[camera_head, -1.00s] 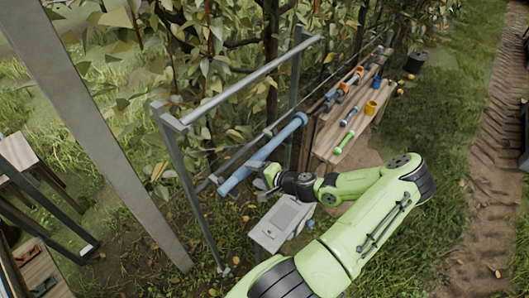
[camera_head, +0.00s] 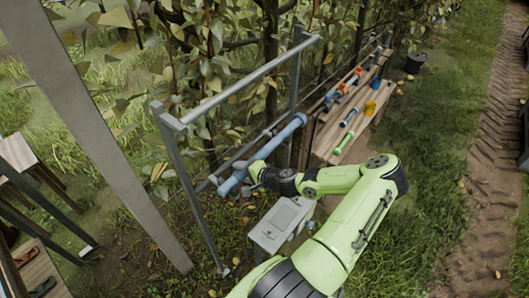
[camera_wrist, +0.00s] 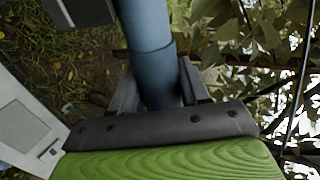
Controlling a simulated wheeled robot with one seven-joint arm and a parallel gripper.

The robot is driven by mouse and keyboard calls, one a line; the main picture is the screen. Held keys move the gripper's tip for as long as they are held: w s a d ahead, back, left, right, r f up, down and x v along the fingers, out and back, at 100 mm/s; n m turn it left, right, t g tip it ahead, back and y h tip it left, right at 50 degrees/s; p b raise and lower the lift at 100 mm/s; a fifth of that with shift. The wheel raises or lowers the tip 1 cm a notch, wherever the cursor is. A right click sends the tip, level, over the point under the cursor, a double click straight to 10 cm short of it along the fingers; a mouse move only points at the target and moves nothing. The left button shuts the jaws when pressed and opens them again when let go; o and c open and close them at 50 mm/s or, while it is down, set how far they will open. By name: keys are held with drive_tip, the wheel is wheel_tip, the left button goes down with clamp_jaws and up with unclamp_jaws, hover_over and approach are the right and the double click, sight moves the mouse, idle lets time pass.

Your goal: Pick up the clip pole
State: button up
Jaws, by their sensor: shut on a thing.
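The clip pole (camera_head: 277,144) looks like a thick blue pole lying slantwise at the metal rack. Its near end is lower left and its far end is by the rack's rear post. My gripper (camera_head: 252,170) is on the pole's nearer half, where my wrist partly hides it. In the wrist view, my gripper (camera_wrist: 158,88) is shut on the clip pole (camera_wrist: 147,35), with one grey finger on each side. The pole's part behind the gripper's dark edge is hidden. I cannot tell whether the pole is clear of its support.
The grey metal rack (camera_head: 172,150) frames the pole, with leafy branches close behind. A pale box (camera_head: 281,224) stands below my wrist and shows in the wrist view (camera_wrist: 22,124). A wooden bench (camera_head: 360,132) with several tools is at the right. The grass further right is open.

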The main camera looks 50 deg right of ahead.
drive_tip(key=shift+r, duration=0.1)
wheel_tip(320, 180, up, 10)
drive_tip(key=shift+f+p, duration=0.1)
drive_tip(key=shift+p, duration=1.1)
